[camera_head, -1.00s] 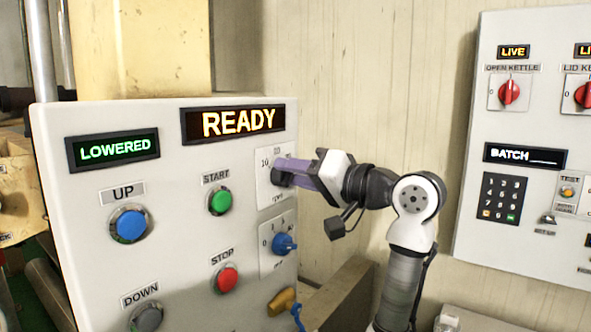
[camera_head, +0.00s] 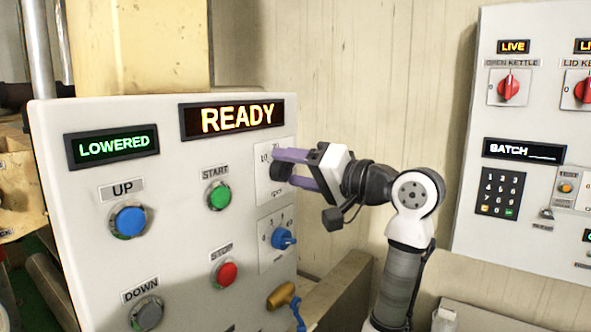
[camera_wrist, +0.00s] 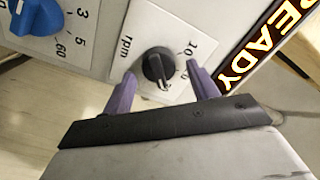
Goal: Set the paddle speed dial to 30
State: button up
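The paddle speed dial is a black round knob (camera_head: 277,171) on a white plate marked rpm, at the right edge of the control panel. In the wrist view the knob (camera_wrist: 155,62) shows a pale mark on its side towards my gripper. A 10 is printed to its right; the rest of the scale is partly hidden, so I cannot read the exact setting. My gripper (camera_head: 284,168) is open at the dial. In the wrist view its two purple fingers (camera_wrist: 161,70) stand on either side of the knob, with gaps between.
A blue knob (camera_head: 284,238) sits just below the dial, and a yellow-brown handle (camera_head: 281,296) lower still. The green START button (camera_head: 218,195) and red STOP button (camera_head: 225,272) are to the left. The READY display (camera_head: 232,117) is above.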

jog(key=b+v, duration=0.4)
jog(key=v, duration=0.9)
jog(key=shift+s+d, duration=0.25)
jog(key=shift+d, duration=0.1)
